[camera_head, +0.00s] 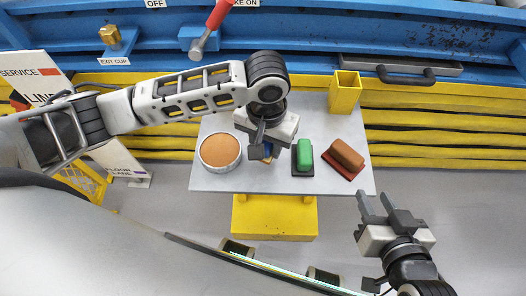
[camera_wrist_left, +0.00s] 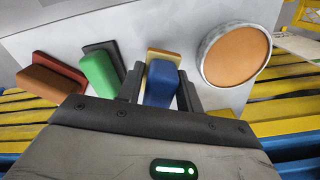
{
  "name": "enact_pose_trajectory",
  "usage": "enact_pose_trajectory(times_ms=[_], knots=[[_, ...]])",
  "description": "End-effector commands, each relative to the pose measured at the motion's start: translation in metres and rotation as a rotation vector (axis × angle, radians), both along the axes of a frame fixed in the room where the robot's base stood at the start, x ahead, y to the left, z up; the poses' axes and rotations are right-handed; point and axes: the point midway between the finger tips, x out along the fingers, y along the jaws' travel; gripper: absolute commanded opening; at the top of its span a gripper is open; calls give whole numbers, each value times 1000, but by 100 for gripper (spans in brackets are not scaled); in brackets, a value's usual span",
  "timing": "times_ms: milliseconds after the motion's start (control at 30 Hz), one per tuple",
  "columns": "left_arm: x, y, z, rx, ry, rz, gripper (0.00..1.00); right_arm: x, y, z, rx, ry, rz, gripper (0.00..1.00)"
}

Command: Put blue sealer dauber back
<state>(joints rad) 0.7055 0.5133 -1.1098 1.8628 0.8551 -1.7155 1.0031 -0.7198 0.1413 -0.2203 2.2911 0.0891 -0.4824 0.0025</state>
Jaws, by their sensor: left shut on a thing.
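The blue sealer dauber, a blue block handle (camera_wrist_left: 162,84) on a tan base, sits between the fingers of my left gripper (camera_wrist_left: 165,80) in the left wrist view. In the head view my left gripper (camera_head: 262,145) covers most of it; only a sliver of blue (camera_head: 267,157) shows. The gripper is shut on its handle. I cannot tell whether its base touches the grey table (camera_head: 225,182). The green dauber (camera_head: 304,156) and brown dauber (camera_head: 346,155) lie to its right. A round pan with an orange-brown surface (camera_head: 220,150) is to its left. My right gripper (camera_head: 377,203) is open and empty, off the table's front right corner.
A yellow open box (camera_head: 345,92) stands at the table's back right. A red-handled lever (camera_head: 210,28) and a blue machine frame (camera_head: 300,50) are behind. The table's front strip is clear. Signs (camera_head: 38,75) stand at the left.

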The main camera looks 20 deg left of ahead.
Motion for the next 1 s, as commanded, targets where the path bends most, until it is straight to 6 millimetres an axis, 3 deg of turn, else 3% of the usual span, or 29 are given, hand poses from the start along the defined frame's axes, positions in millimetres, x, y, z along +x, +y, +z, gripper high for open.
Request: enact_pose_trajectory(times_ms=[233, 633, 667, 700, 1000], knots=[[-2, 6, -36, 2, 1, 0, 17, -3, 0, -14, -7, 2, 7, 36], [-2, 6, -40, 1, 1, 0, 17, -4, 0, -6, -8, -5, 13, 36], [-2, 6, -40, 1, 0, 0, 44, -4, 0, -7, -8, -5, 13, 36], [-2, 6, -40, 1, 0, 0, 55, -4, 0, -7, -8, -5, 13, 36], [-2, 6, -39, 1, 0, 0, 57, -3, 1, -10, -8, 0, 10, 36]])
